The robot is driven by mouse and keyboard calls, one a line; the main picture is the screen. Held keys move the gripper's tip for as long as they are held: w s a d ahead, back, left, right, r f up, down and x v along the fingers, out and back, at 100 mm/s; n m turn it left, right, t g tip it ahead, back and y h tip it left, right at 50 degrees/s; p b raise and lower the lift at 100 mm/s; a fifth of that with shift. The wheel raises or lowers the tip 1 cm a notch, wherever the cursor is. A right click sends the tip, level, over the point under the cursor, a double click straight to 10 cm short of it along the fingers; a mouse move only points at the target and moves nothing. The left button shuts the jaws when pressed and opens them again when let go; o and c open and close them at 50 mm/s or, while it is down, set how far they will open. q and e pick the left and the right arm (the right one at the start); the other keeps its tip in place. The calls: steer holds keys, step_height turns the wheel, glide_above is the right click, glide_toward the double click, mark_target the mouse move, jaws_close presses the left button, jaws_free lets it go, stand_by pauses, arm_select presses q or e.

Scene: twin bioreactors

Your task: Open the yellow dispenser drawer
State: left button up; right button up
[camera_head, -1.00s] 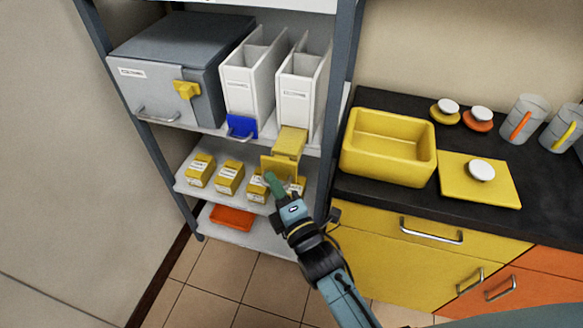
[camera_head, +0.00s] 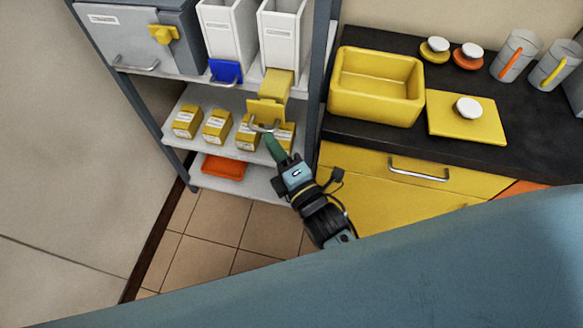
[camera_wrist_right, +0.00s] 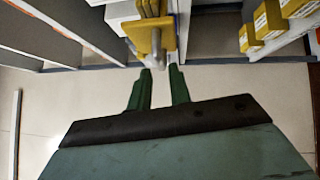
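The yellow dispenser drawer (camera_head: 276,84) sticks out from the bottom of the right white dispenser (camera_head: 283,38) on the shelf. Its front plate faces out, with a metal handle (camera_head: 264,127) near the lower edge. The drawer also shows at the top of the right wrist view (camera_wrist_right: 147,35). My right gripper (camera_head: 271,140) is just below and in front of the handle. In the right wrist view its two green fingers (camera_wrist_right: 160,70) stand apart with nothing between them, and the handle lies beyond the tips. My left gripper is not in view.
A blue drawer (camera_head: 226,71) sits under the left white dispenser. Several yellow boxes (camera_head: 217,127) stand on the shelf below, behind my gripper. A yellow bin (camera_head: 376,88) and yellow lid (camera_head: 465,118) are on the black counter at right. A blue link of mine crosses the bottom.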

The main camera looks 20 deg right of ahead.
steer(key=r+v, duration=0.1)
steer(key=v, duration=0.7)
steer(key=shift+s+f, duration=0.2)
steer(key=shift+f, duration=0.25)
steer(key=s+d+f+m+g+h, duration=0.1)
steer(key=s+d+f+m+g, duration=0.2)
steer(key=f, duration=0.7)
steer(key=s+f+m+g+h, duration=0.1)
steer(key=s+f+m+g, duration=0.25)
steer(key=f, duration=0.65)
steer(key=s+d+f+m+g+h, duration=0.1)
steer(key=s+d+f+m+g, duration=0.2)
steer(key=f, duration=0.8)
steer(key=s+d+f+m+g+h, duration=0.1)
steer(key=s+d+f+m+g, duration=0.3)
steer(key=s, duration=0.6)
steer(key=s+d+f+m+g+h, duration=0.1)
steer(key=s+d+f+m+g, duration=0.3)
steer(key=s+f, duration=0.4)
steer(key=s+d+m, duration=0.1)
steer(key=s+m, duration=0.1)
steer(key=shift+f+m, duration=0.25)
steer(key=shift+m, duration=0.1)
